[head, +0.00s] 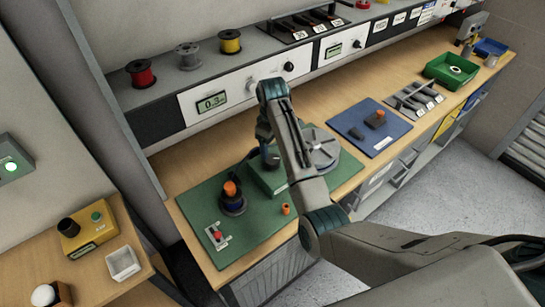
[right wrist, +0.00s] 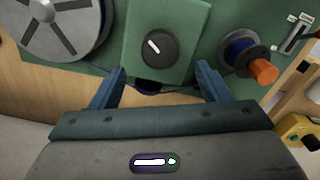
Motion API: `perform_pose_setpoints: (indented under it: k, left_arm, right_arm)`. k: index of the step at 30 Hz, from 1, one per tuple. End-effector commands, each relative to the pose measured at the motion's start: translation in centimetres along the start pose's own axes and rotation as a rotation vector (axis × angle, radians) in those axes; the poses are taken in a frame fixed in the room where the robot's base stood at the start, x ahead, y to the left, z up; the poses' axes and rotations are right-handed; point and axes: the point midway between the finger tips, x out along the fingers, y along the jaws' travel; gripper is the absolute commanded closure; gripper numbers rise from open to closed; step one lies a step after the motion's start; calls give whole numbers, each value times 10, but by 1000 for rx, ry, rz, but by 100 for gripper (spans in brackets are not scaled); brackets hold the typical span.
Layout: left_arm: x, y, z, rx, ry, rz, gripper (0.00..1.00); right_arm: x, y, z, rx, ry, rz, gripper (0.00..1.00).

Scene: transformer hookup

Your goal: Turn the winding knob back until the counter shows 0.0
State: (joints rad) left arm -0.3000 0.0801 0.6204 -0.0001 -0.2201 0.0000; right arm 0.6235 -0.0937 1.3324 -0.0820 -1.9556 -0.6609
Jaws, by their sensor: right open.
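The winding knob (right wrist: 157,47) is black and round with a white pointer line, on a green housing (right wrist: 190,18) in the right wrist view. My right gripper (right wrist: 162,70) is open. Its two fingers stand apart on either side of the knob's near edge, and the knob is not clamped. In the head view my right arm covers most of the gripper above the green housing (head: 268,182). The counter (head: 211,103) on the white panel appears to read 0.3. My left gripper is not in view.
A grey slotted disc (head: 319,150) is beside the housing. A dark spool with an orange top (head: 232,199) and a red-handled switch (head: 217,235) are on the green mat (head: 200,200). Wire spools (head: 187,55) line the shelf. A blue mat (head: 352,124) lies to the right.

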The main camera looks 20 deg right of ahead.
Motion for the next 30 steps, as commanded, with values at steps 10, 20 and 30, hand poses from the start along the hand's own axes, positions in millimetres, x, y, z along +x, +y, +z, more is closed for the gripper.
perform_pose_setpoints:
  k: [10, 20, 30]
  left_arm:
    - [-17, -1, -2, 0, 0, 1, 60]
    - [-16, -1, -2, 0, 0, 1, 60]
    - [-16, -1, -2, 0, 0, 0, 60]
  right_arm:
    - [-41, 0, 0, 0, 0, 0, 30]
    - [-40, 0, 0, 0, 0, 0, 30]
    - [-28, -3, 11, 24, 4, 5, 30]
